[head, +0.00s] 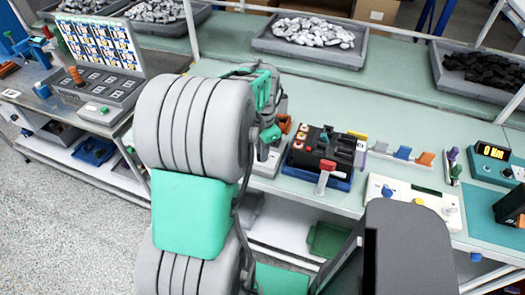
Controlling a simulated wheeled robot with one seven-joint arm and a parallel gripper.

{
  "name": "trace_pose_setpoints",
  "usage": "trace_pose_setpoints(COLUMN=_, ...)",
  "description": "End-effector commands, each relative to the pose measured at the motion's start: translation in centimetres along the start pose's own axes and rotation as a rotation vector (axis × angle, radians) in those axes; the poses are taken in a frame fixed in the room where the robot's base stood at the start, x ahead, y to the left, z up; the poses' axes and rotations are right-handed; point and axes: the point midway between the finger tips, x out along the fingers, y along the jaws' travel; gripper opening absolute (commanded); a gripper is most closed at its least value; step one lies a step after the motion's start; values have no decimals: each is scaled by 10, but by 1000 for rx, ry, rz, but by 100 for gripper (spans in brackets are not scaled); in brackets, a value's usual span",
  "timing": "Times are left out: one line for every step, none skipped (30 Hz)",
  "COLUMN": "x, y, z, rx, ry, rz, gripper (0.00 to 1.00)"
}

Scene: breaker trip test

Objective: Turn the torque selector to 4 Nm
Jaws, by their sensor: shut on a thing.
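My gripper (270,138) is down at the bench, just left of the black breaker unit, and partly hidden by my own arm. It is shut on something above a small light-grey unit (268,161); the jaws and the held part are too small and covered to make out. No torque scale or 4 Nm mark is readable here, and I cannot tell whether this grey unit carries the selector. A teal device (490,158) at the right has a lit display that seems to read 0 Nm.
A black breaker unit (325,148) with red buttons and a red-handled lever (325,176) stands close right of my gripper. A white panel (410,194) with coloured knobs lies farther right. Grey trays (310,55) of parts line the back. Green bench surface behind is clear.

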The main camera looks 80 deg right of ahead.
Motion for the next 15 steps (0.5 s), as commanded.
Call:
trace_pose_setpoints(x=0, y=0, z=0, rx=-30, ry=0, rz=0, gripper=0)
trace_pose_setpoints(x=0, y=0, z=0, rx=-52, ry=0, rz=0, gripper=0)
trace_pose_setpoints(x=0, y=0, z=0, rx=-83, ry=0, rz=0, gripper=0)
trace_pose_setpoints(x=0, y=0, z=0, rx=-107, ry=0, rz=0, gripper=0)
trace_pose_setpoints(x=0, y=0, z=0, rx=-132, ry=0, rz=0, gripper=0)
trace_pose_setpoints(x=0, y=0, z=0, rx=-167, ry=0, rz=0, gripper=0)
trace_pose_setpoints(x=0, y=0, z=0, rx=-193, ry=0, rz=0, gripper=0)
trace_pose_setpoints(x=0, y=0, z=0, rx=-219, ry=0, rz=0, gripper=0)
trace_pose_setpoints(x=0, y=0, z=0, rx=-254, ry=0, rz=0, gripper=0)
trace_pose_setpoints(x=0, y=0, z=0, rx=-280, ry=0, rz=0, gripper=0)
trace_pose_setpoints(x=0, y=0, z=0, rx=-305, ry=0, rz=0, gripper=0)
trace_pose_setpoints(x=0, y=0, z=0, rx=-338, ry=0, rz=0, gripper=0)
trace_pose_setpoints(x=0, y=0, z=0, rx=-362, ry=0, rz=0, gripper=0)
trace_pose_setpoints(x=0, y=0, z=0, rx=-386, ry=0, rz=0, gripper=0)
trace_pose_setpoints(x=0, y=0, z=0, rx=-416, ry=0, rz=0, gripper=0)
